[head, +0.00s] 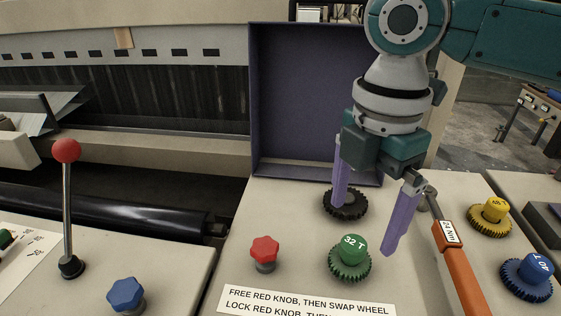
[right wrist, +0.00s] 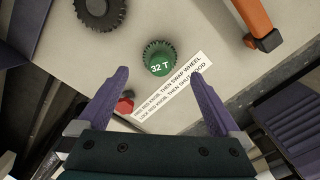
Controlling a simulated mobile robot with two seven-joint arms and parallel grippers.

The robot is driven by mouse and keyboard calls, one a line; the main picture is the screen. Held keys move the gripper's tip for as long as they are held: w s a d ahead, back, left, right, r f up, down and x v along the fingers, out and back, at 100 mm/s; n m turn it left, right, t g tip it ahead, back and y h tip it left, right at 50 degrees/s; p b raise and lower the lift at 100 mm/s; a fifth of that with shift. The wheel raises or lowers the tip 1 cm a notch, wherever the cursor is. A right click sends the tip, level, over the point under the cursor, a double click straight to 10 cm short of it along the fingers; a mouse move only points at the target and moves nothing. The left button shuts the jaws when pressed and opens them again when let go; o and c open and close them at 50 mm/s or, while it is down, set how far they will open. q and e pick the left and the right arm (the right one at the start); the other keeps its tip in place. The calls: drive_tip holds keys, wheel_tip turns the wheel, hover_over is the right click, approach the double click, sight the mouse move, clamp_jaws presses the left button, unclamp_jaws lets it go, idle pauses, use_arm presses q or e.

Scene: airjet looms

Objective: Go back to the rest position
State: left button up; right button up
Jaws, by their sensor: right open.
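My right gripper (head: 370,220) is in the head view, pointing down over the machine's top panel. Its two purple fingers are spread wide with nothing between them. It also shows in the right wrist view (right wrist: 160,82), open and empty, with the green 32 T wheel (right wrist: 160,60) beyond the fingertips. My left gripper is not in view.
A red knob (head: 265,252) stands left of the green wheel. An orange-handled tool (head: 460,270), a yellow wheel (head: 491,215) and a blue wheel (head: 528,277) are on the right. A dark upright cover (head: 300,100) rises behind. A red-ball lever (head: 66,152) and blue knob (head: 126,295) stand left.

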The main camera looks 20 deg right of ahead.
drive_tip(key=shift+r, duration=1.3)
